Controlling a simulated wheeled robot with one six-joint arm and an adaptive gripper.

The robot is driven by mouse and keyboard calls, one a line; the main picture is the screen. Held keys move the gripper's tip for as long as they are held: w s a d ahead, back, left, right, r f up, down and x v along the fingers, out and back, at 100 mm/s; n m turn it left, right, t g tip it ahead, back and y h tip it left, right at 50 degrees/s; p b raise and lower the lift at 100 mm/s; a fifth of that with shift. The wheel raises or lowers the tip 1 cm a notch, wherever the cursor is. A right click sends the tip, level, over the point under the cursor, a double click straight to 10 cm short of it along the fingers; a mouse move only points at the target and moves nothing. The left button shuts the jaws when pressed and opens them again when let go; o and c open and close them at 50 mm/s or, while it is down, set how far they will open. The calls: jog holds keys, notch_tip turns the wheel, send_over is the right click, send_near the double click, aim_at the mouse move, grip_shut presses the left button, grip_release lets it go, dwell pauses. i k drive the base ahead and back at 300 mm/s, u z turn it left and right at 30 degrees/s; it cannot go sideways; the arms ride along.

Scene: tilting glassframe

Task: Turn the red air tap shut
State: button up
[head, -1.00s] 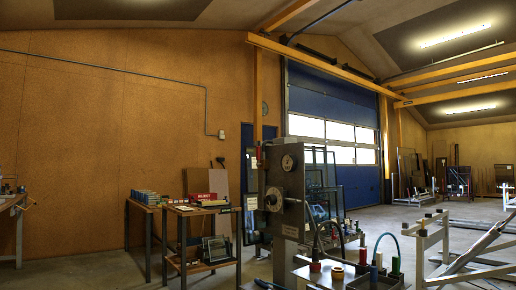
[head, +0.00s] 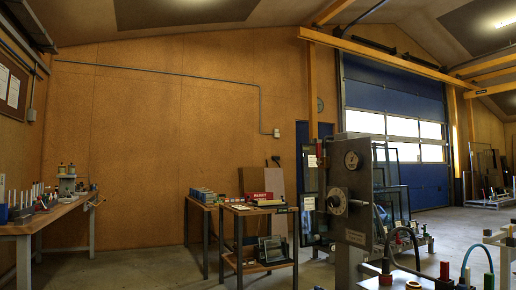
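I cannot clearly make out a red air tap. At the lower right, a red upright piece (head: 445,270) stands on a bench top, and a red fitting (head: 386,279) sits at the foot of a black curved hose. Whether either is a tap is too small to tell. My gripper is not in view.
A long wooden workbench (head: 50,219) with bottles and tools lines the left wall. Two small tables stand in the middle; the nearer one (head: 258,209) carries a red box (head: 259,196). Open concrete floor (head: 150,268) lies between bench and tables. A blue door (head: 395,100) is behind.

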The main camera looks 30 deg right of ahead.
aim_at(318, 144)
jog(key=u, duration=0.25)
jog(key=i, duration=0.75)
jog(key=z, duration=0.8)
jog(key=i, duration=0.8)
jog(key=z, duration=0.9)
